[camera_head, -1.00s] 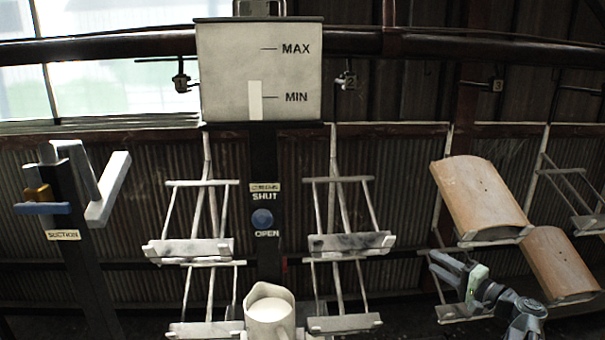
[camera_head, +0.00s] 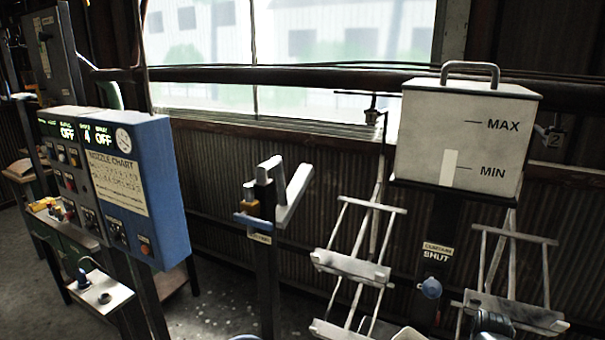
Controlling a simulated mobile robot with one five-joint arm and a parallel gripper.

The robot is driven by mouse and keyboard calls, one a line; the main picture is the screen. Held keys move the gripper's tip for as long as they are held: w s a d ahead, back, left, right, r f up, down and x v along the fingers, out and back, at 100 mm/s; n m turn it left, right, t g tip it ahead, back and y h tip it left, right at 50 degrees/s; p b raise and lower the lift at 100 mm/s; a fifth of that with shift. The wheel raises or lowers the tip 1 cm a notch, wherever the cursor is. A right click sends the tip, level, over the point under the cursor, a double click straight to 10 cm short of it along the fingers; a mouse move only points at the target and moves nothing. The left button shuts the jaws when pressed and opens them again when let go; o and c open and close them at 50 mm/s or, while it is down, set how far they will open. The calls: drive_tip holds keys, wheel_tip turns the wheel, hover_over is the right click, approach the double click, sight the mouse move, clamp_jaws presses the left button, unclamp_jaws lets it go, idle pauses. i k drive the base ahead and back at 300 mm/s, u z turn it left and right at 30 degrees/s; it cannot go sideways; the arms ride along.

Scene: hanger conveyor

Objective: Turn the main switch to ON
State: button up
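No switch in view can be read as the main switch. A blue control panel (camera_head: 163,195) stands at the left, with green lit displays reading OFF (camera_head: 67,132) and OFF (camera_head: 103,140). Its face carries several small knobs and buttons, too small to read. A dark grey cabinet (camera_head: 55,60) with small labels is on the wall behind it at the far left; any handle on it is unclear. My gripper is not in view; only a rounded part of my arm shows at the bottom right edge.
A grey post with a lever (camera_head: 292,197) stands between the panel and the hanger frames (camera_head: 350,265). A white tank (camera_head: 455,135) marked MAX and MIN is at the right. A low light box (camera_head: 100,297) stands before the panel.

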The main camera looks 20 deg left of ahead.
sight(69, 216)
drive_tip(key=z, duration=0.05)
drive_tip(key=k, duration=1)
drive_tip(key=z, duration=1.85)
drive_tip(key=i, duration=1.2)
drive_tip(key=u, duration=4.3)
drive_tip(key=i, duration=0.95)
drive_tip(key=z, duration=0.1)
